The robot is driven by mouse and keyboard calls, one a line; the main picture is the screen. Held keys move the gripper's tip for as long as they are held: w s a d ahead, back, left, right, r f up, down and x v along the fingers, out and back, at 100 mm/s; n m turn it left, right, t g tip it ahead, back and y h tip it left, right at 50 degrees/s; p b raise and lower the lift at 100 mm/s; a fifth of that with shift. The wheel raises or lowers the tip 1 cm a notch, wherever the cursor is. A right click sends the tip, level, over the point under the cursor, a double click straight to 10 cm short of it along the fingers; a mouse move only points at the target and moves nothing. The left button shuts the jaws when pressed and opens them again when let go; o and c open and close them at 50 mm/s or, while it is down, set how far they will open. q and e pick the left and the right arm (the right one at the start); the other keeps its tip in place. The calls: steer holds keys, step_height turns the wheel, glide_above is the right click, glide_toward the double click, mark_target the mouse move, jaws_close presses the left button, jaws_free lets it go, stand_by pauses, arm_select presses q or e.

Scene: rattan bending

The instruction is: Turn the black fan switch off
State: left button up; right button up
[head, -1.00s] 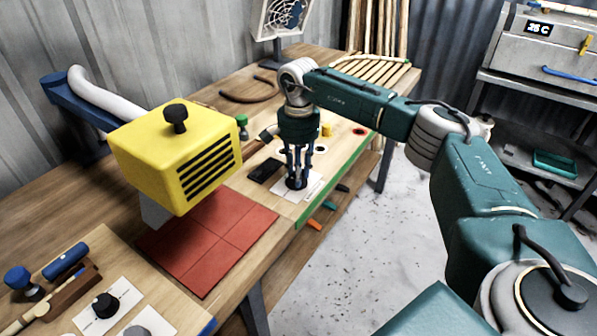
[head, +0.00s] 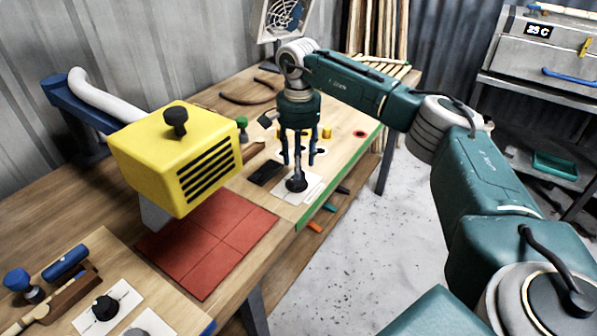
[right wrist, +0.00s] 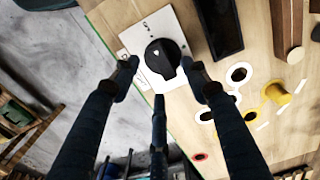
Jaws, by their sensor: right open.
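The black fan switch (head: 297,182) is a round black knob on a white plate (head: 313,186), near the green front edge of the wooden board. In the right wrist view the knob (right wrist: 162,58) stands on its white plate with small marks that I cannot read clearly. My right gripper (head: 298,163) points down just above the knob, its fingers spread and empty. In the right wrist view the fingertips (right wrist: 162,76) lie around the knob, apparently clear of it. My left gripper is not in view.
A fan (head: 284,18) stands at the back. A yellow vented box (head: 170,150) is left of the board above red tiles (head: 208,243). Another black knob (head: 105,307) sits at lower left. A dark flat block (head: 265,172) and yellow cylinders (right wrist: 277,93) lie near the switch.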

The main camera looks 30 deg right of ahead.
step_height(320, 180, up, 8)
steer(key=shift+f, duration=0.25)
stand_by(0.5)
